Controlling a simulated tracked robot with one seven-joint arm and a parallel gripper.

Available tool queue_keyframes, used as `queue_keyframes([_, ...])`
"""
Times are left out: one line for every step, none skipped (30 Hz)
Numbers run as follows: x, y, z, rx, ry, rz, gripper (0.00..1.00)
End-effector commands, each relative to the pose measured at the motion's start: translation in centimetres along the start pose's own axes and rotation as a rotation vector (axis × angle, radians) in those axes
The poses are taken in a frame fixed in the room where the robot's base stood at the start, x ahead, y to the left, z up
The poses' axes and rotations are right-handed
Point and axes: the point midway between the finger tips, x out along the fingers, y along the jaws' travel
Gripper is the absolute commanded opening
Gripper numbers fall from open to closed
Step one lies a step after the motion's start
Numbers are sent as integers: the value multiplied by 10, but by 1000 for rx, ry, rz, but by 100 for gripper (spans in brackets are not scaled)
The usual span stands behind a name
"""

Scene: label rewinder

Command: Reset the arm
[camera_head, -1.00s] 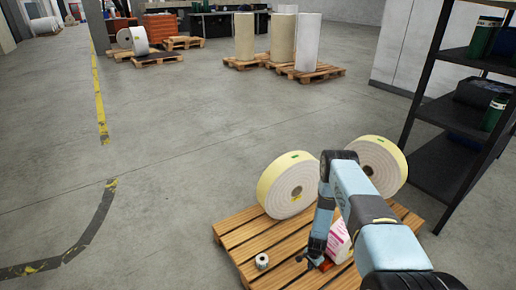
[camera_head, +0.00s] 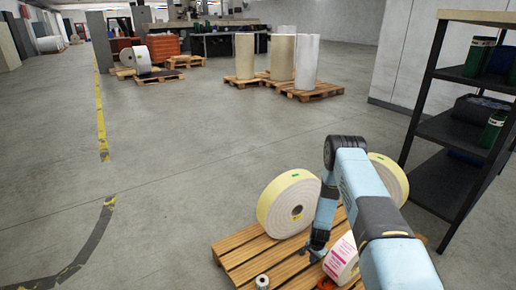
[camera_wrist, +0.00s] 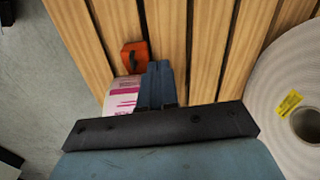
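My arm reaches out over a wooden pallet (camera_head: 240,256), bent at the elbow. My gripper (camera_head: 308,254) is above the pallet in the head view, beside a white roll with pink print (camera_head: 342,260). In the wrist view, the fingers of my gripper (camera_wrist: 158,80) are together with nothing visible between them. An orange object (camera_wrist: 134,56) lies on the slats just left of the fingertips, apart from them. The printed roll (camera_wrist: 122,92) is partly hidden behind my wrist.
Two large cream rolls stand on the pallet, one at left (camera_head: 288,204) and one partly behind my arm (camera_head: 391,178). A small roll (camera_head: 262,281) sits at the pallet's front. A dark shelf rack (camera_head: 450,135) stands close at right. Floor at left is clear.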

Motion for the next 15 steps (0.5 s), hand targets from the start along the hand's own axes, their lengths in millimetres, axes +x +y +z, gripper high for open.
queue_keyframes([-22, -11, -7, -14, 7, -11, 0])
queue_keyframes([-34, -16, -11, -24, 9, -15, 0])
queue_keyframes([-50, -22, -15, -37, 12, -21, 0])
queue_keyframes([-62, -26, -18, -47, 13, -24, 0])
queue_keyframes([-74, -30, -20, -55, 16, -29, 0])
queue_keyframes([-90, -36, -24, -68, 20, -35, 0])
queue_keyframes([-102, -40, -26, -78, 21, -38, 0])
queue_keyframes([-114, -43, -28, -87, 24, -42, 0])
queue_keyframes([-130, -48, -31, -99, 27, -48, 0])
queue_keyframes([-142, -51, -33, -108, 30, -52, 0])
queue_keyframes([-154, -54, -34, -118, 32, -55, 0])
queue_keyframes([-170, -58, -36, -131, 36, -61, 0])
queue_keyframes([-183, -61, -37, -140, 39, -65, 0])
queue_keyframes([-195, -63, -38, -150, 41, -68, 0])
queue_keyframes([-211, -66, -40, -163, 46, -73, 0])
